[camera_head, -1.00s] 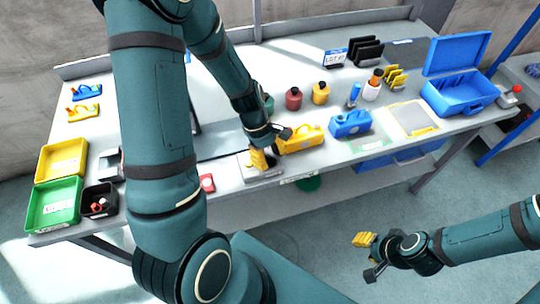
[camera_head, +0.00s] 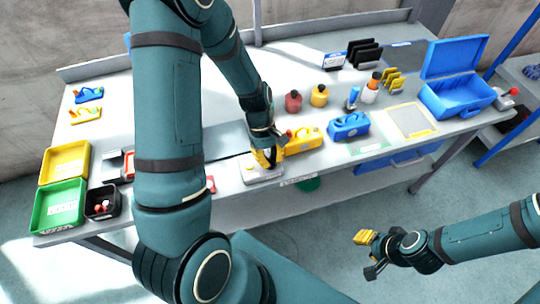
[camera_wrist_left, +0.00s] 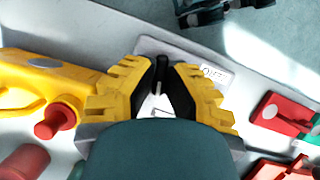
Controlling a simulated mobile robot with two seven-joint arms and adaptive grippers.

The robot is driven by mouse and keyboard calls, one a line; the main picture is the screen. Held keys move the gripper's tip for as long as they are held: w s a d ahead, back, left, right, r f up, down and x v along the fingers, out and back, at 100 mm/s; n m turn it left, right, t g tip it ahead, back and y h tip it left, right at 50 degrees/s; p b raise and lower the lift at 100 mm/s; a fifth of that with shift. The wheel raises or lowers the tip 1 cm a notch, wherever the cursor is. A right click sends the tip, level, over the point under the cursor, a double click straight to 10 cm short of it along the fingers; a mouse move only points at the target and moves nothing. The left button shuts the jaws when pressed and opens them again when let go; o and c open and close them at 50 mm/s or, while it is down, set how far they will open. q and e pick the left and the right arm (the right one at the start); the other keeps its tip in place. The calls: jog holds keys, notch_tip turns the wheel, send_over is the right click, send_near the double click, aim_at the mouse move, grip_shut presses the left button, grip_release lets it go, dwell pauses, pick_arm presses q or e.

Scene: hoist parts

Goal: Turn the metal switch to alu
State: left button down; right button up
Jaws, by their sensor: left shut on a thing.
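The metal switch (camera_head: 262,177) is a light grey plate near the table's front edge in the head view. In the left wrist view a narrow black lever (camera_wrist_left: 161,72) stands up from the plate (camera_wrist_left: 150,46), with a white label at its right. My left gripper (camera_head: 267,158) is at the plate; in the left wrist view its yellow fingers (camera_wrist_left: 163,88) are closed in on the lever from both sides. The gripper hides part of the plate, and the lever's setting cannot be read. My right gripper (camera_head: 366,254) hangs away from the table in front; its finger opening is unclear.
A red item (camera_head: 210,184) lies left of the switch. Yellow (camera_head: 64,163) and green (camera_head: 58,206) bins stand at the left end.

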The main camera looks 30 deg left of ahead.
pick_arm(q)
jog(key=m, duration=0.2)
jog(key=m+g+y+p, duration=0.1)
jog(key=m, duration=0.1)
jog(key=shift+m+g, duration=0.3)
jog(key=shift+d+m+g+y+p, duration=0.1)
jog(key=shift+m+g+y+p, duration=0.4)
jog(key=shift+m, duration=1.4)
jog(key=shift+f, duration=0.1)
jog(key=c, duration=1)
grip_release()
jog(key=shift+w, duration=0.1)
jog(key=v, duration=1.2)
jog(key=shift+d, duration=0.15)
